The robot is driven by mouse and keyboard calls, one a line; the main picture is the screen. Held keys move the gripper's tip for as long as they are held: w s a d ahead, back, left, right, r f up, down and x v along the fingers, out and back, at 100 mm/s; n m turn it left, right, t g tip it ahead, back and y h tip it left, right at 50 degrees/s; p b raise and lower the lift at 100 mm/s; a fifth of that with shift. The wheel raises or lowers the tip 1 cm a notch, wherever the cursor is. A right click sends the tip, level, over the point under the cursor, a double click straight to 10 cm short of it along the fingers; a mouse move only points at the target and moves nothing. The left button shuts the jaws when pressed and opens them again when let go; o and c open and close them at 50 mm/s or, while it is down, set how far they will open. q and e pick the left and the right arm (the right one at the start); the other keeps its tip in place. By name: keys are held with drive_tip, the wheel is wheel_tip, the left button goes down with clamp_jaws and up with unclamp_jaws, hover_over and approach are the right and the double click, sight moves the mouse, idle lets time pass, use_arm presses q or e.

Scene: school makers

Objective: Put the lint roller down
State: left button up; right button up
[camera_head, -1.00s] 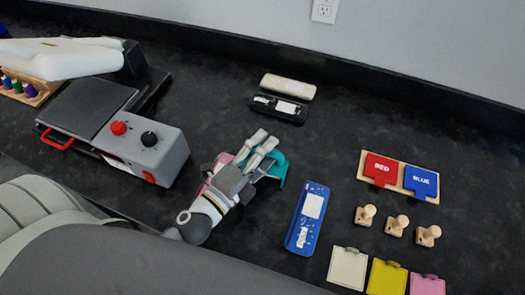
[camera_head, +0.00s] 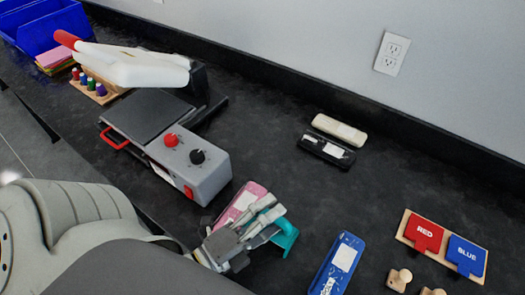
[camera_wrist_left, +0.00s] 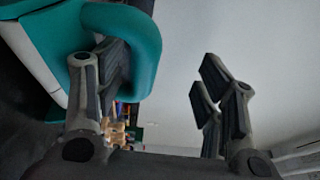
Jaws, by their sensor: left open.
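A teal object with a looped handle (camera_head: 287,236) rests on the dark counter; it is probably the lint roller, though its roller does not show clearly. My left gripper (camera_head: 266,217) is open beside it, and its fingers partly hide it in the head view. In the left wrist view, the teal loop (camera_wrist_left: 148,50) is by the left-hand finger. The other fingers of the gripper (camera_wrist_left: 160,100) stand well apart on the right, with nothing between. Whether a finger touches the loop I cannot tell. My right gripper is not in view.
A pink case (camera_head: 240,205) lies just left of the gripper, a blue case (camera_head: 338,262) to the right. A grey heat press (camera_head: 205,165) stands at left. Red and blue tags (camera_head: 425,234) are at right. Counter between is clear.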

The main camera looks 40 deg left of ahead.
use_arm(q)
drive_tip(key=shift+o, duration=0.2)
drive_tip(key=shift+s+a+f, duration=0.2)
drive_tip(key=shift+s+f, duration=0.1)
drive_tip(key=shift+s, duration=0.2)
drive_tip(key=shift+s+a+f, duration=0.2)
drive_tip(key=shift+s+f, duration=0.1)
drive_tip(key=shift+s, duration=0.2)
drive_tip(key=shift+r, duration=0.1)
drive_tip(key=c, duration=1.1)
drive_tip(key=shift+w+r, duration=0.15)
drive_tip(key=shift+r, duration=0.1)
clamp_jaws()
